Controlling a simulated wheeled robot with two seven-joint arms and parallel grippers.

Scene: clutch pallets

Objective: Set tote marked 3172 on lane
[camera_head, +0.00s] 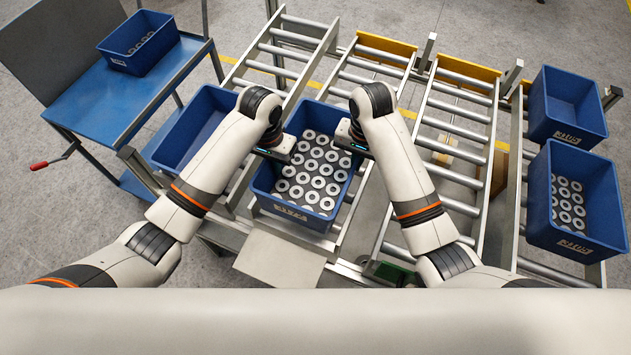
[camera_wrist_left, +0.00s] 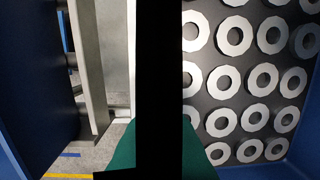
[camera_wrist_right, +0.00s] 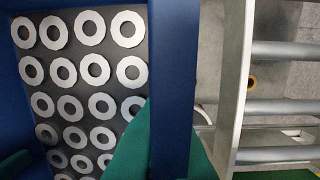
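A blue tote (camera_head: 262,190) filled with several grey rings sits in the middle, in front of the roller lanes. Its front label is too small to read surely. My left gripper (camera_head: 277,150) is at its left wall and my right gripper (camera_head: 352,143) at its right wall. In the left wrist view, green fingers stand either side of the dark wall (camera_wrist_left: 160,70). In the right wrist view, green fingers press either side of the blue wall (camera_wrist_right: 172,70). Both look shut on the tote's walls. Whether the tote touches rollers beneath is hidden.
Another blue tote (camera_head: 180,137) stands left, partly behind my left arm. A tote (camera_head: 122,58) with rings sits on a blue cart (camera_head: 95,105). At right stand an empty-looking tote (camera_head: 565,92) and a ring-filled tote (camera_head: 560,238). The roller lane (camera_head: 455,120) right of centre is clear.

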